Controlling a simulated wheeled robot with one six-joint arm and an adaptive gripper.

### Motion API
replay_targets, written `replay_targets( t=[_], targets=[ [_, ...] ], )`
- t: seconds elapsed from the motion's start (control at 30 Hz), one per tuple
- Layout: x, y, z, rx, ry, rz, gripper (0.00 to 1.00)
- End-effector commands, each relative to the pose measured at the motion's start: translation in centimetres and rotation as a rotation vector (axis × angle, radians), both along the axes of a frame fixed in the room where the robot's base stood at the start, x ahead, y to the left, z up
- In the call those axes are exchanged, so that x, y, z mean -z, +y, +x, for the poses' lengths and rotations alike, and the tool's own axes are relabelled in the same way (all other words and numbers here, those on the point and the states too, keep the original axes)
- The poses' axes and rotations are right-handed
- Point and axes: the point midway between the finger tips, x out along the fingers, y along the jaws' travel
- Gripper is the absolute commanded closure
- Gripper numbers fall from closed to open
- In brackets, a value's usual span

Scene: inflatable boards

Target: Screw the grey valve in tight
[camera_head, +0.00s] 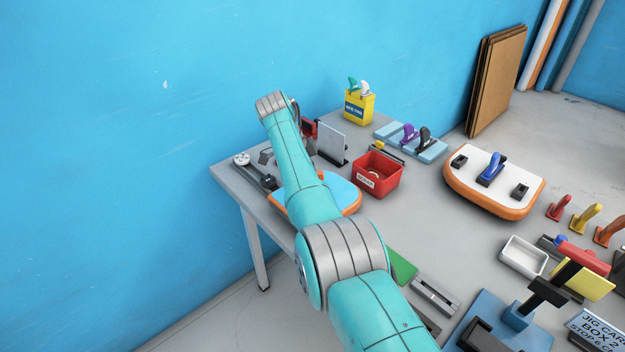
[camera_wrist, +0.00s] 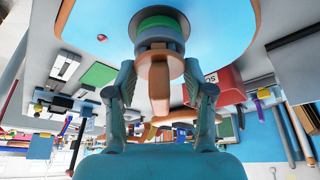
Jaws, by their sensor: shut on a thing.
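In the wrist view my gripper (camera_wrist: 160,76) is shut on an orange-tan handled piece (camera_wrist: 159,92), whose round flange shows between the fingers. Directly beyond the flange is a grey-blue round body (camera_wrist: 158,46), which looks like the grey valve. A green ring (camera_wrist: 156,26) lies between it and the blue board (camera_wrist: 225,18) with an orange rim. The parts appear lined up and touching; how deep the valve sits is not clear. In the head view the same blue board (camera_head: 345,188) lies at the table's left end, and my arm hides the valve and gripper.
A red bin (camera_head: 377,178) stands right of the board, and a grey upright plate (camera_head: 332,142) behind it. A yellow box (camera_head: 358,107) is at the back. A white board (camera_head: 490,177), a white tray (camera_head: 523,256) and several coloured-handled tools (camera_head: 583,218) lie right.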

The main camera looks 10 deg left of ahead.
Motion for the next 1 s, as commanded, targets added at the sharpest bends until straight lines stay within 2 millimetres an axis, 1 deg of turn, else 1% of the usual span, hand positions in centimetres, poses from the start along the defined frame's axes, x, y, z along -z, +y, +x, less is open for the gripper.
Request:
replay_targets(
  t=[0.2,0.53,0.57,0.6,0.67,1.0],
  targets=[
    [-0.08,0.01,0.05,0.077,0.001,0.000,0.89],
    [0.02,-0.01,-0.01,0.095,0.000,0.000,0.89],
    [0.02,-0.01,-0.01,0.095,0.000,0.000,0.43],
    [0.02,-0.01,-0.01,0.095,0.000,0.000,0.33],
    [0.02,-0.01,-0.01,0.095,0.000,0.000,0.18],
    [-0.12,0.00,0.01,0.094,-0.001,0.000,0.18]
  ],
)
